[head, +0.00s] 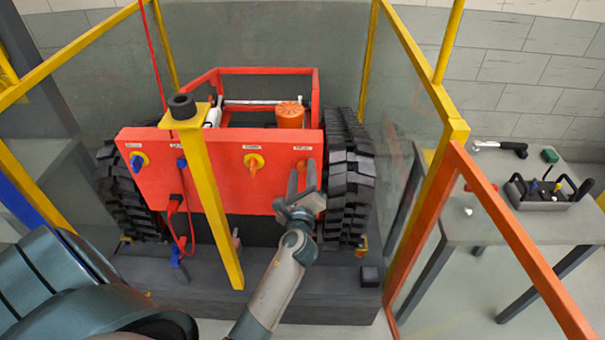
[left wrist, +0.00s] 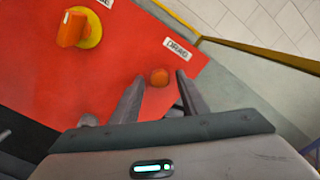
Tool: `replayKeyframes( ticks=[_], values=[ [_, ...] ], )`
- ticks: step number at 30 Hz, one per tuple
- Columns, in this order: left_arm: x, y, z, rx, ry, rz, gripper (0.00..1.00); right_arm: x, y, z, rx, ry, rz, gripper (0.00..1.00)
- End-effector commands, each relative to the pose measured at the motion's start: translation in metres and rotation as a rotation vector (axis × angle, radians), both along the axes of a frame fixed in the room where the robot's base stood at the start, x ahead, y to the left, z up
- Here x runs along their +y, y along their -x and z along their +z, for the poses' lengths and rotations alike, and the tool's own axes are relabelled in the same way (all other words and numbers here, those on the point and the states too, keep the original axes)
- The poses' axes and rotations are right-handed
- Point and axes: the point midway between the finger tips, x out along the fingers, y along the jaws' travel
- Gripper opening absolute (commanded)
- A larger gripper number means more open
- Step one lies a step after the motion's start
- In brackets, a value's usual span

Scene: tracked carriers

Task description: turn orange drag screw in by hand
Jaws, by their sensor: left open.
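The orange drag screw (left wrist: 159,77) is a small round knob on the red panel of the tracked carrier (head: 220,178), beside a white label reading DRAG (left wrist: 178,48). My left gripper (left wrist: 158,88) is open, with one finger on either side of the screw in the left wrist view. The screw shows between the fingertips; whether they touch it I cannot tell. In the head view my left gripper (head: 301,180) is at the panel's right side and mostly hides the screw. My right gripper is not in view.
An orange knob on a yellow disc (head: 254,162) sits left of the gripper; it also shows in the left wrist view (left wrist: 75,30). A yellow post (head: 213,200) stands in front of the panel. Black tracks (head: 348,180) flank it. A grey table (head: 500,222) with tools stands right.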

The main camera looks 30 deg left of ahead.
Motion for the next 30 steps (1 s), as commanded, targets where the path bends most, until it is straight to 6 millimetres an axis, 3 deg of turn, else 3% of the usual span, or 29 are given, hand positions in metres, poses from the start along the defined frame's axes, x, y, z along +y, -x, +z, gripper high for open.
replayKeyframes(
  ticks=[8, 15, 19, 30],
  values=[
    [0.000, 0.000, -0.002, -0.041, 0.067, 0.000, 0.41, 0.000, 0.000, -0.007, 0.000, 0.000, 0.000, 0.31],
    [-0.001, 0.000, -0.005, -0.315, 0.513, 0.000, 0.41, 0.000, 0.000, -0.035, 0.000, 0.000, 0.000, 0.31],
    [0.000, 0.000, -0.001, -0.426, 0.693, 0.000, 0.41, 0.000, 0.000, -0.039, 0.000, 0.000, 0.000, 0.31],
    [0.000, 0.000, 0.001, -0.442, 0.721, -0.001, 0.41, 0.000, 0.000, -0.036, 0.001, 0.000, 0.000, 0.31]
  ],
)
